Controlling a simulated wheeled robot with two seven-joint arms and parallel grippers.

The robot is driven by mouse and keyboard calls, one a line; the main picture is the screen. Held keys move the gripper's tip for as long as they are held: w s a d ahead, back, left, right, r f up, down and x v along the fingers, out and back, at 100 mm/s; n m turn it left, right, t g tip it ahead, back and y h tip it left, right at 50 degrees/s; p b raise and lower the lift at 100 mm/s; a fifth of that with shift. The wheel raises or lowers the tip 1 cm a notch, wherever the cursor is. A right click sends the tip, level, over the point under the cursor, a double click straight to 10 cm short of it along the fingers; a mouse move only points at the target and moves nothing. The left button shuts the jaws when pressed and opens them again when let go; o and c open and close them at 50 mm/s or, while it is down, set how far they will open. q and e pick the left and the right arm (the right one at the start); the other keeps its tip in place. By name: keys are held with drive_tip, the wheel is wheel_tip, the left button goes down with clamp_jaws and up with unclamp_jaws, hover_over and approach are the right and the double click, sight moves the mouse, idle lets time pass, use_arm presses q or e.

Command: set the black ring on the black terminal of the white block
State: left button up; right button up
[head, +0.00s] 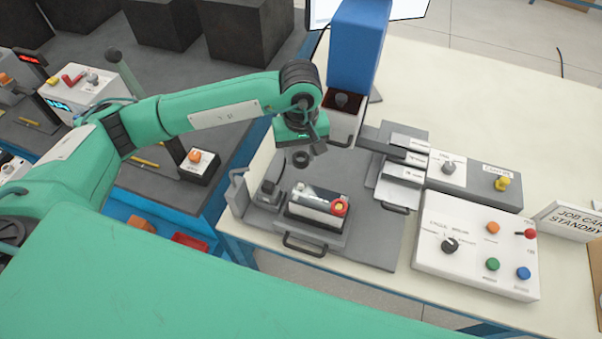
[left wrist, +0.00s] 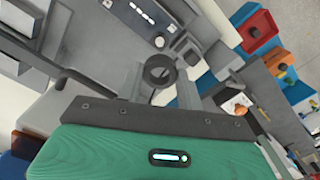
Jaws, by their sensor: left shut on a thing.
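My left gripper (head: 309,146) hangs over the grey fixture and is shut on the black ring (head: 302,159). In the left wrist view the black ring (left wrist: 159,71) sits between the two grey fingers (left wrist: 160,84), its hole visible. The white block (head: 311,210), with a dark top, stands in the fixture below. A red ring (head: 339,207) is on its right end. A small pale post (head: 300,187) shows at its left end, which I take for the black terminal; the black ring is above and apart from it. My right gripper is not in view.
A dark post on a grey holder (head: 268,190) stands just left of the block. A blue column (head: 356,45) rises behind. A button panel (head: 478,244) and stepped grey pieces (head: 400,165) stand to the right. The back right tabletop (head: 470,95) is clear.

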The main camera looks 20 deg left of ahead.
use_arm(q)
drive_tip(key=p, duration=0.2)
hover_over(301, 184)
wheel_tip(301, 184, down, 7)
drive_tip(key=shift+r, duration=0.2)
drive_tip(key=shift+f, duration=0.55)
wheel_tip(301, 184, down, 3)
drive_tip(key=shift+f+p, duration=0.2)
drive_tip(key=shift+p, duration=0.65)
drive_tip(key=shift+f, duration=0.25)
drive_tip(key=o, duration=0.5)
drive_tip(key=shift+b, duration=0.35)
drive_tip(key=o, duration=0.4)
drive_tip(key=shift+o, duration=0.2)
drive_tip(key=shift+r, duration=0.1)
